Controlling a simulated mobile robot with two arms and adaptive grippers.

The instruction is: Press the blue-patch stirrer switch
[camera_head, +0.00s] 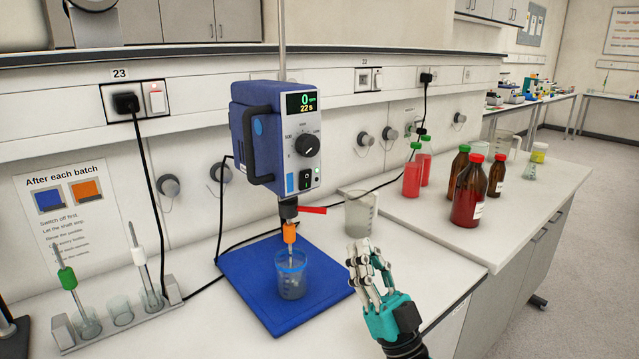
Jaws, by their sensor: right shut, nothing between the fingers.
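The blue overhead stirrer (262,96) hangs on a vertical rod above the bench. Its front panel has a display reading 0 and 22 s, a black knob (307,145), a blue patch (291,183) and a black rocker switch (305,179) low on the panel. Another blue patch (257,126) is on its side. My right gripper (365,262) is shut and empty, low in front of the bench, to the right of and below the stirrer and apart from it. My left gripper is not in view.
A beaker (292,277) stands on a blue mat (240,270) under the stirrer's orange-collared shaft (289,233). Red and brown bottles (467,192) are at the right. A rack (72,340) with tubes is at the left.

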